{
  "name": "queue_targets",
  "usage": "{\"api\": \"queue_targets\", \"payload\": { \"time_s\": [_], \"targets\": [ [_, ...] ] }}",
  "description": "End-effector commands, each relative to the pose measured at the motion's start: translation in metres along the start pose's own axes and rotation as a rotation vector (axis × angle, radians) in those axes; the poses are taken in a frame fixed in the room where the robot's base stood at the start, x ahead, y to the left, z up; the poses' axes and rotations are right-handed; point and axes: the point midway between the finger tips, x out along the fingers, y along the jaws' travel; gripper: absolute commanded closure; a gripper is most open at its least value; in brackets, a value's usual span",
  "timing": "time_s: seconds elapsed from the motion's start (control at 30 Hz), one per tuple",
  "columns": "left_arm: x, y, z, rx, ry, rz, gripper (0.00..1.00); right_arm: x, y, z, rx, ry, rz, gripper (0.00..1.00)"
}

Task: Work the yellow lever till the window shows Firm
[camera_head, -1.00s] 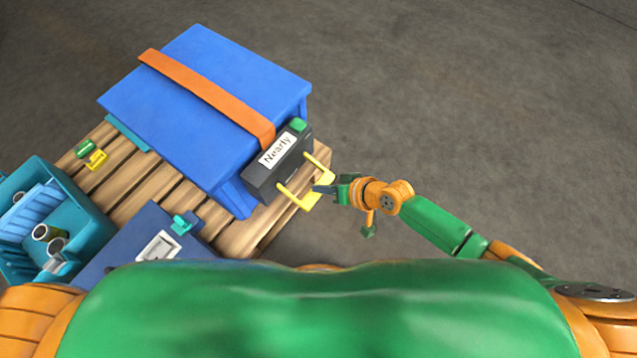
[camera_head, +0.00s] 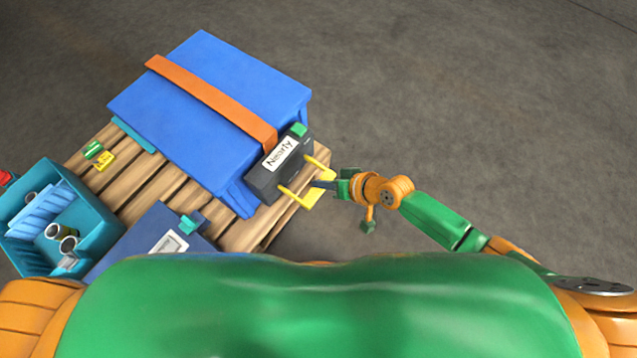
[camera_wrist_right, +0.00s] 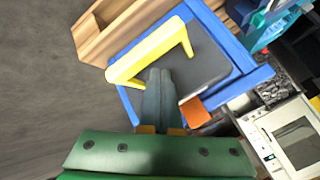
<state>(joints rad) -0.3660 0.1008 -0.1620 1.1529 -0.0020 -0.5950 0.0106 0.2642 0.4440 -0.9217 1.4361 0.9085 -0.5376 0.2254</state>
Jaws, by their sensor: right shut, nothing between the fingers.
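A dark box (camera_head: 262,184) is fixed at the right end of a blue strapped block, and its white window (camera_head: 280,153) reads "Nearly". The U-shaped yellow lever (camera_head: 292,197) sticks out from the box's right side; it also shows in the right wrist view (camera_wrist_right: 150,52). My right gripper (camera_head: 316,184) is shut and empty, its fingertips at the lever, between its two arms in the picture. In the right wrist view the closed fingers (camera_wrist_right: 158,74) lie just beside the lever's bar; I cannot tell whether they touch it. My left gripper is out of view.
The blue block (camera_head: 190,110) with an orange strap (camera_head: 210,95) stands on a wooden pallet (camera_head: 142,190). A teal crate (camera_head: 98,238) holding cups is at the left. A blue panel (camera_head: 135,235) lies in front. The floor right of the pallet is clear.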

Motion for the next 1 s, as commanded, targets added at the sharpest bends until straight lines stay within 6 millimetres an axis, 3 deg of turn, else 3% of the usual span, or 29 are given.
{"api": "queue_targets", "payload": {
  "time_s": [0.23, 0.7, 1.0],
  "targets": [
    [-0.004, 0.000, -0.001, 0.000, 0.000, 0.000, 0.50, -0.003, -0.002, -0.002, 0.000, 0.000, 0.000, 1.00],
    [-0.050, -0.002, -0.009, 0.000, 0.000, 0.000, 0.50, -0.035, -0.026, -0.026, 0.000, 0.000, 0.000, 1.00],
    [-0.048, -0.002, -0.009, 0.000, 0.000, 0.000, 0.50, -0.034, -0.025, -0.025, 0.000, 0.000, -0.001, 1.00]
  ]
}}
